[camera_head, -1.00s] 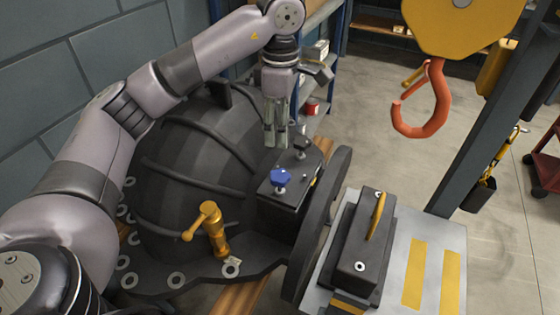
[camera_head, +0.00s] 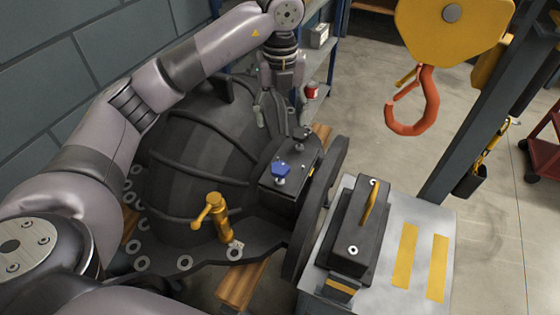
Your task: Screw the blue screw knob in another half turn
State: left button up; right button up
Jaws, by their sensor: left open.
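The blue screw knob (camera_head: 281,170) sits upright on top of the dark box-shaped housing (camera_head: 290,186) at the side of the black ribbed casing (camera_head: 196,158). A dark grey knob (camera_head: 301,134) stands behind it on the same housing. My left gripper (camera_head: 283,125) reaches down from above and behind the housing. Its fingers are spread apart, with the dark knob near the right finger and nothing seen held. It is apart from the blue knob. My right gripper is not in the picture.
A brass tap-like handle (camera_head: 214,214) rises from the casing flange. A dark block with a yellow handle (camera_head: 355,232) rests on a pale plate (camera_head: 424,230) at right. An orange hook (camera_head: 419,108) hangs at upper right. A shelf (camera_head: 318,58) stands behind.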

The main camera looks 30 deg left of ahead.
aim_at(280, 167)
pick_arm(q)
notch_tip(280, 167, down, 17)
jog(key=shift+r+p, duration=0.1)
jog(key=shift+p, duration=0.35)
jog(key=shift+c, duration=0.6)
jog(key=c, duration=1)
